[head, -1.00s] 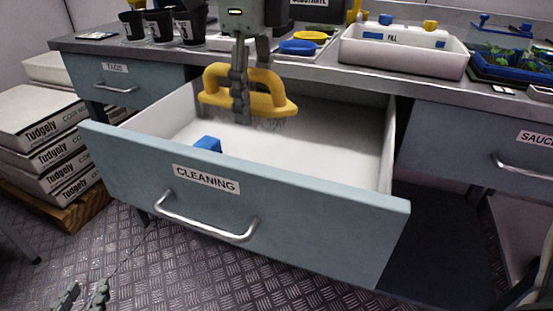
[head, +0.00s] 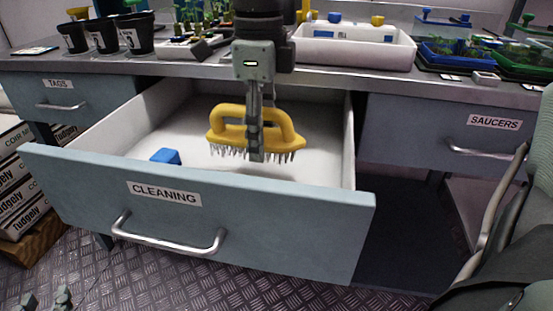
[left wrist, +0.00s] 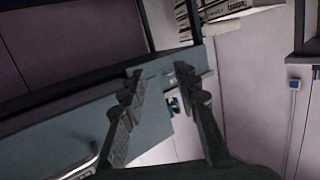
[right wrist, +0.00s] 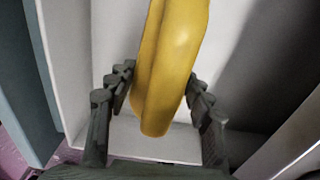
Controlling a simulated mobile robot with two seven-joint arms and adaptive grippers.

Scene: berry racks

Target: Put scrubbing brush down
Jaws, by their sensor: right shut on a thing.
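The yellow scrubbing brush (head: 228,113) with grey bristles is over the open CLEANING drawer (head: 330,190), bristles facing down. My right gripper (head: 256,150) is shut on its handle from above. The yellow handle (right wrist: 165,70) also shows between the fingers in the right wrist view. Whether the bristles touch the drawer floor I cannot tell. My left gripper (head: 45,301) is low at the bottom left, in front of the drawer. In the left wrist view its fingers (left wrist: 155,85) are apart with nothing held between them.
A blue block (head: 165,156) lies in the drawer near its front wall. The drawer's white floor (head: 190,120) is otherwise mostly bare. The bench edge (head: 330,82) runs behind, with black pots (head: 133,36) and a white tray (head: 355,50) on it. A SAUCERS drawer (head: 450,130) is shut at right.

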